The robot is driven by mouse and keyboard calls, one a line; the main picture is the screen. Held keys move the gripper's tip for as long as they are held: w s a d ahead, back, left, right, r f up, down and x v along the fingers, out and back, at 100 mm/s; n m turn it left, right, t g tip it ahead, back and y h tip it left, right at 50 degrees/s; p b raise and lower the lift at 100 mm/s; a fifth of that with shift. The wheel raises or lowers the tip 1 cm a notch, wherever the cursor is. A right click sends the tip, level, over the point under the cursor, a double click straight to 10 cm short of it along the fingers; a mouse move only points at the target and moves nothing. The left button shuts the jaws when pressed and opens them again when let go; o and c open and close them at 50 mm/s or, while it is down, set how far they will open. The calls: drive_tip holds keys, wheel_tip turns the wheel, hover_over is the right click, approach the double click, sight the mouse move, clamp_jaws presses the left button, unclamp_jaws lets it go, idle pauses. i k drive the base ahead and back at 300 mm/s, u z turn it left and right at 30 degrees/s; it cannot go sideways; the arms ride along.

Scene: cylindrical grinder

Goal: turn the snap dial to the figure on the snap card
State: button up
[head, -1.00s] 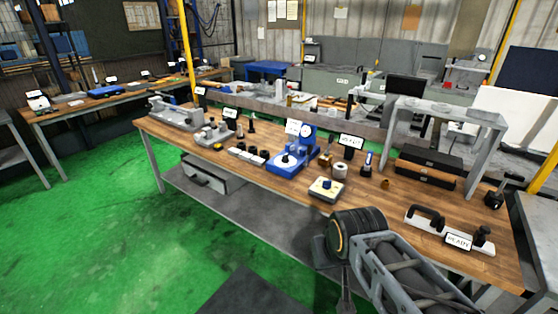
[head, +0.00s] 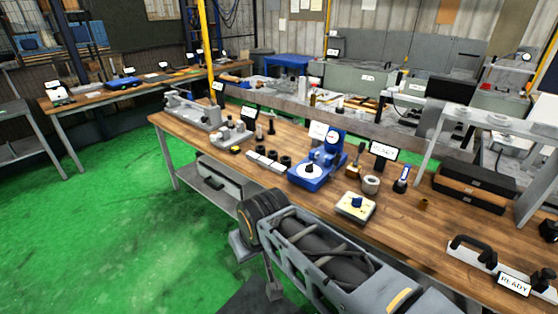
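My gripper's fingers do not show.
The wooden bench (head: 420,215) also carries a READY sign (head: 383,151), a grey ring (head: 371,184), a black case (head: 472,185) and a white bar with a black handle (head: 472,252). Small dark parts lie left of the gauge. Green floor (head: 120,210) is open at left.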

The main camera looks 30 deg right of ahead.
sight(309, 169)
drive_tip(key=i, duration=0.8)
drive_tip(key=z, duration=0.9)
drive_tip(key=i, duration=0.6)
drive_tip(key=z, duration=0.55)
